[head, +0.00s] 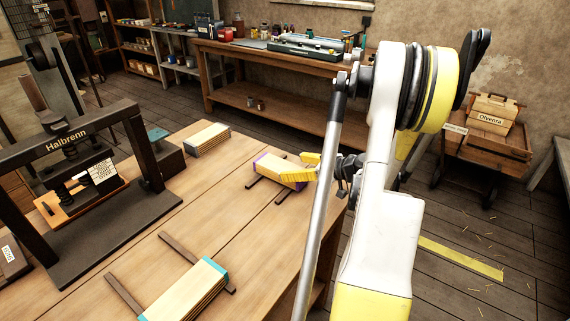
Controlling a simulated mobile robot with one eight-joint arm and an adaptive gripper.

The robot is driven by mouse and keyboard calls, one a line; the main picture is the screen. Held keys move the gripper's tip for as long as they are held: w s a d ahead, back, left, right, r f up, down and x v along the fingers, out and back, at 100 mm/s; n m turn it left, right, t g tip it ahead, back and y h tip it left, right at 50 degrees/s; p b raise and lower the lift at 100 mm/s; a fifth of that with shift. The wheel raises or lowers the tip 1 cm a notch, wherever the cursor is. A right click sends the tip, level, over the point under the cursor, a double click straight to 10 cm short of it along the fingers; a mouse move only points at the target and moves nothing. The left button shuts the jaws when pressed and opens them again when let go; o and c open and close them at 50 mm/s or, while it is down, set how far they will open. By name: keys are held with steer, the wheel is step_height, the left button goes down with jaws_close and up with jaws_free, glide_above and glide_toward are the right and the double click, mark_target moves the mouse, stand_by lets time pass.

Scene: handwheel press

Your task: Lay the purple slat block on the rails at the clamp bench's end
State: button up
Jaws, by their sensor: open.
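The purple slat block (273,168), pale wood with purple at its end, lies across two dark rails (257,183) at the far right end of the wooden bench (205,222). My gripper (300,168) has yellow fingers and is open at the block's right end. The fingers hide part of that end; I cannot tell whether they touch it.
A teal-ended slat block (190,290) lies on two more dark rails in front. The black press marked Halbrenn (75,150) stands at left. A cart (490,145) stands at right.

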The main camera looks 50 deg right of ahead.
steer(key=a+p+v, duration=0.1)
steer(key=p+v, duration=0.1)
steer(key=v, duration=0.5)
steer(key=w+a+r+g, duration=0.2)
steer(key=w+a, duration=0.1)
steer(key=a, duration=0.5)
steer(key=w+a+r+m+g+y, duration=0.1)
steer(key=w+a+r+g, duration=0.1)
steer(key=a, duration=0.5)
steer(key=w+a+r+g, duration=0.1)
steer(key=w+a+r, duration=0.15)
steer(key=a, duration=0.55)
steer(key=s+a+r+h, duration=0.1)
steer(key=s+a, duration=0.3)
steer(key=a, duration=0.5)
steer(key=s+a+r+g+h, duration=0.1)
steer(key=s+a, duration=0.4)
steer(key=a, duration=0.4)
steer(key=shift+s+r, duration=0.25)
steer(key=shift+s, duration=0.05)
steer(key=shift+a, duration=0.1)
steer(key=shift+c, duration=0.3)
